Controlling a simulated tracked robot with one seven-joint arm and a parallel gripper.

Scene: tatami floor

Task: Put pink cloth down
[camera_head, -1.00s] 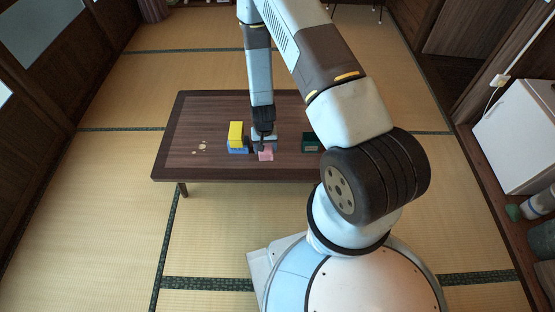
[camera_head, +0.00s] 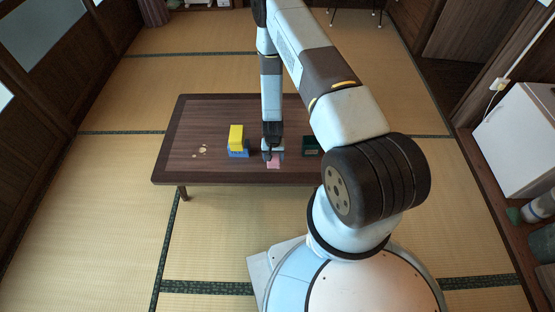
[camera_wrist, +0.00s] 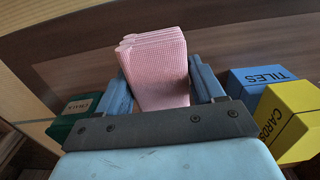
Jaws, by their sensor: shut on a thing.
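The pink cloth (camera_head: 273,163) is a folded, textured stack at the middle of the low dark table, near its front edge. In the wrist view the pink cloth (camera_wrist: 158,70) fills the space between the two blue fingers. My gripper (camera_head: 272,152) points down over the table and is shut on the cloth; the gripper (camera_wrist: 162,85) also shows in the wrist view. I cannot tell whether the cloth's underside touches the table top.
A dark green box (camera_head: 311,146) stands to the right. Small pale pieces (camera_head: 202,150) lie at the left.

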